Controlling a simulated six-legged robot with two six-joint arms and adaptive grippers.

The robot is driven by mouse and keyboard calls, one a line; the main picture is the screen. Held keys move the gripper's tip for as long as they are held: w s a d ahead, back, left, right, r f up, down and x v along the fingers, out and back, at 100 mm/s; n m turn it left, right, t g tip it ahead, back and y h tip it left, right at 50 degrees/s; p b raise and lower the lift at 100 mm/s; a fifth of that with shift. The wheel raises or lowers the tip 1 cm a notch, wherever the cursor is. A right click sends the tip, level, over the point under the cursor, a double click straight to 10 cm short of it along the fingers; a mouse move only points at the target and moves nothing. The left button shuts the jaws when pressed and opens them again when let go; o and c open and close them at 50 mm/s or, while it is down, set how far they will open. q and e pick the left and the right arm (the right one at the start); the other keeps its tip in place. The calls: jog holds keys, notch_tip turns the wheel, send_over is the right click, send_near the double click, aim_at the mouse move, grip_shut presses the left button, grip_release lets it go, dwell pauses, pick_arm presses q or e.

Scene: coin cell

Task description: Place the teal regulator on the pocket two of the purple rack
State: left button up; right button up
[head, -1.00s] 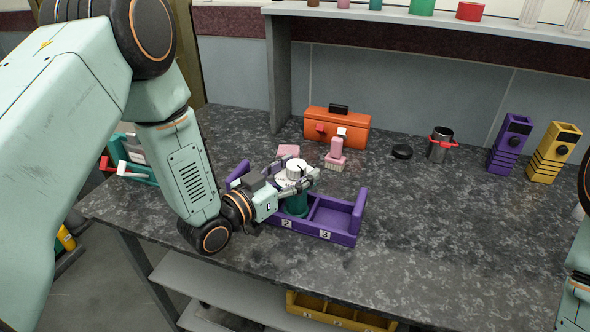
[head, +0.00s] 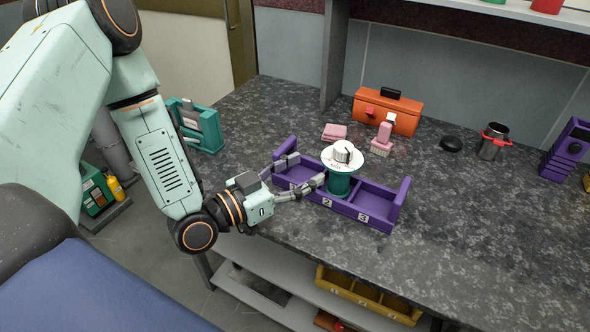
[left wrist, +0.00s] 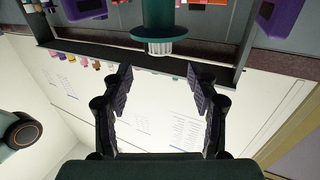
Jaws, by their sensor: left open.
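The teal regulator (head: 340,185), with a white dial and knob on top, stands upright in the purple rack (head: 378,219), in the middle pocket behind the label 2. Its base is hidden by the rack's front wall. My left gripper (head: 306,172) is open just left of the regulator, its fingers spread and apart from it. The left wrist view shows the regulator (left wrist: 158,18) beyond the empty, open fingers (left wrist: 160,75). My right gripper is not in view.
An orange toolbox (head: 388,112), a pink brush (head: 383,140) and pink cloths (head: 334,132) lie behind the rack. A metal mug (head: 492,142) and a black disc (head: 451,144) stand farther right. A teal holder (head: 205,128) is at the left. The right front table is clear.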

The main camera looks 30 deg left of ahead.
pick_arm(q)
jog(key=shift+s+a, duration=0.25)
jog(key=shift+s, duration=0.3)
jog(key=shift+s, duration=0.1)
